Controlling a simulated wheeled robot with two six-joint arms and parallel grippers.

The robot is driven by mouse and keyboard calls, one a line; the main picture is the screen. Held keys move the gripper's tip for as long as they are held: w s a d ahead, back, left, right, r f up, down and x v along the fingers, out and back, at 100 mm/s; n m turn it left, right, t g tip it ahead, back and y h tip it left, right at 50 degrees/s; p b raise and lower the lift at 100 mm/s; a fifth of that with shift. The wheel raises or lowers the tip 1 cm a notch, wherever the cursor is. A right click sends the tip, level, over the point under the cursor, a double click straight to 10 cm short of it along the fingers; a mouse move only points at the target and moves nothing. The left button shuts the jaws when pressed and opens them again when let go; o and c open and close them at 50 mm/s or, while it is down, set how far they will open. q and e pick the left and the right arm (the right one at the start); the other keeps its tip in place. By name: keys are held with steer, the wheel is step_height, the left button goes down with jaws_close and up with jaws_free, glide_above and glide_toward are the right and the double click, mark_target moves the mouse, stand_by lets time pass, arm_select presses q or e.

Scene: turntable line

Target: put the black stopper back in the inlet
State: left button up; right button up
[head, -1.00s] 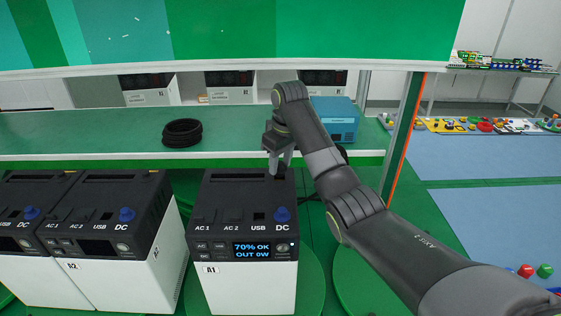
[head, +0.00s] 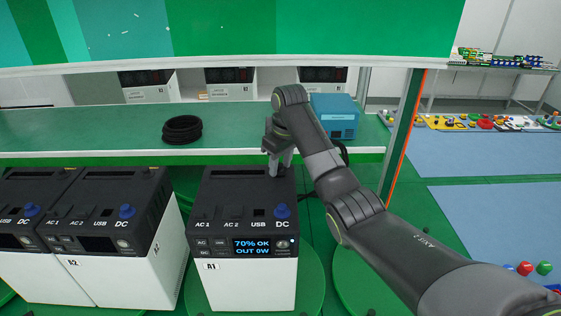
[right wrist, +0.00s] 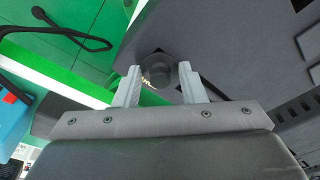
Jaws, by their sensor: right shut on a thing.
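The power station A1 (head: 241,210) stands in the middle of the head view, its black top facing up and its screen reading 70% OK, OUT 0W. My right gripper (head: 279,167) is at the rear right corner of that top, pointing down. In the right wrist view its two pale fingers (right wrist: 158,76) are shut on the round black stopper (right wrist: 158,66). The stopper is at a dark square-edged opening, the inlet (right wrist: 145,52), in the top. I cannot tell how deep it sits. My left gripper is not in view.
More power stations (head: 100,225) stand at the left. Behind, a green shelf (head: 90,135) carries a black coil (head: 182,129) and a blue box (head: 335,116). A black cable (right wrist: 65,30) lies near the station. Open floor shows at the right.

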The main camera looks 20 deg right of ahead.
steer(key=shift+f, duration=0.45)
steer(key=o, duration=0.8)
steer(key=shift+s, duration=0.1)
steer(key=shift+o, duration=1.1)
steer(key=shift+d+f, duration=0.1)
